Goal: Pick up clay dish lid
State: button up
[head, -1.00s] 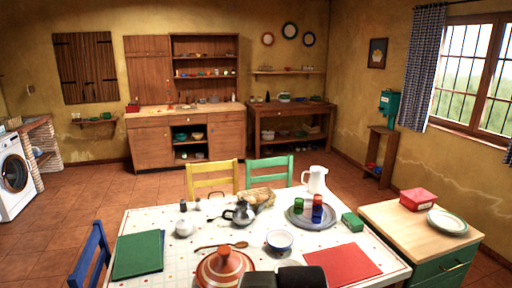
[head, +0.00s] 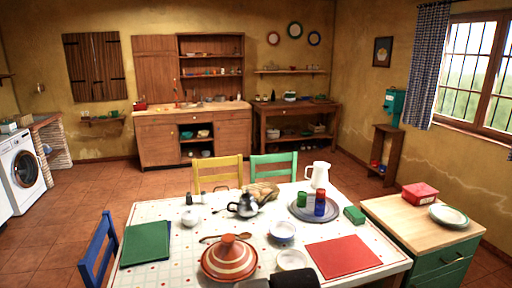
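The clay dish lid (head: 230,257) is a cone with orange and cream stripes and a round knob on top. It stands upright at the front edge of the tiled table, in the lower middle of the head view. Whether a clay base lies under it is hidden. A dark part of my arm shows at the bottom edge, just right of and in front of the lid. My gripper's fingers are not visible.
On the table (head: 160,213) a wooden spoon (head: 222,237) lies behind the lid, a white bowl (head: 292,259) and blue-rimmed bowl (head: 282,230) to its right. A red mat (head: 343,256) and green mat (head: 146,243) lie at the sides. A dark coffee pot (head: 243,206) stands further back.

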aim_at(230, 258)
jog(key=k+l, duration=0.3)
jog(key=i+j+u, duration=0.2)
jog(key=i+j, duration=0.15)
jog(key=i+j+u, duration=0.2)
jog(key=i, duration=0.3)
jog(key=i+j+u, duration=0.2)
jog(key=i, duration=0.3)
